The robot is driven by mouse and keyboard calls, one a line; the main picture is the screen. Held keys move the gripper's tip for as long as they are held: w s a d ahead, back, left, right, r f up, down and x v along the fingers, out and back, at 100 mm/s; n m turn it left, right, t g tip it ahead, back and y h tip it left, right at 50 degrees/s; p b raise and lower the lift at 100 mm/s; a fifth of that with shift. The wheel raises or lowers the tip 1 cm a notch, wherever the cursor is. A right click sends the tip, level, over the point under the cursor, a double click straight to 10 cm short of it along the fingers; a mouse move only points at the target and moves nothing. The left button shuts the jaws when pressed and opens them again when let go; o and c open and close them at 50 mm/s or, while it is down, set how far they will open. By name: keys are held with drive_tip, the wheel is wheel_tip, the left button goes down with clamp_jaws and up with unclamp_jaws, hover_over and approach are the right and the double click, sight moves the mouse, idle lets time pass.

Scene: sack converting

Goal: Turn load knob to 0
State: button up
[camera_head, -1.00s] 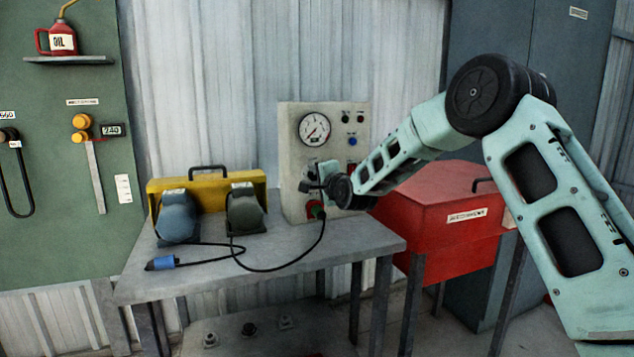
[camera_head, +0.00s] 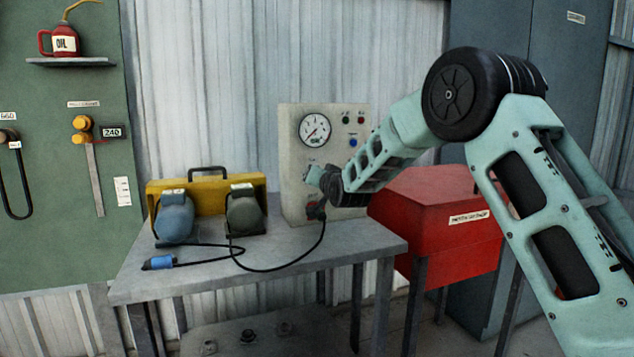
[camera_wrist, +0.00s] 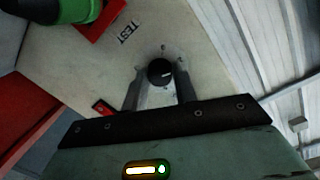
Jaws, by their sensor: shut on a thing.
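The load knob (camera_wrist: 160,72) is a small black dial with a white pointer mark, on the pale panel face in the wrist view. Its pointer aims toward the right of that picture. My gripper (camera_wrist: 158,82) has one finger on each side of the knob and is shut on it. In the head view my gripper (camera_head: 313,177) is at the front of the beige test panel (camera_head: 292,120), below its round gauge (camera_head: 315,130). The knob is hidden there by my gripper. The scale marks around the knob are too small to read.
A red square with a green fitting (camera_wrist: 75,8) sits close to the knob, beside a "TEST" label (camera_wrist: 128,32). A black cable runs from the panel over the grey table (camera_head: 345,240). A yellow twin-motor unit (camera_head: 206,185) stands left; a red cabinet (camera_head: 440,215) stands right.

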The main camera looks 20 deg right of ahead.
drive_tip(key=n+h, duration=0.1)
drive_tip(key=n, duration=0.5)
drive_tip(key=shift+f+b, duration=0.2)
drive_tip(key=shift+b, duration=0.2)
drive_tip(key=n, duration=0.5)
drive_tip(key=shift+t+h, duration=0.3)
drive_tip(key=shift+n, duration=0.3)
drive_tip(key=o, duration=1)
drive_tip(key=shift+s+r, duration=0.1)
drive_tip(key=shift+s, duration=0.3)
drive_tip(key=s, duration=0.5)
drive_tip(key=s+a, duration=0.1)
drive_tip(key=s, duration=1)
drive_tip(key=shift+s+a+r, duration=0.25)
drive_tip(key=shift+s, duration=0.05)
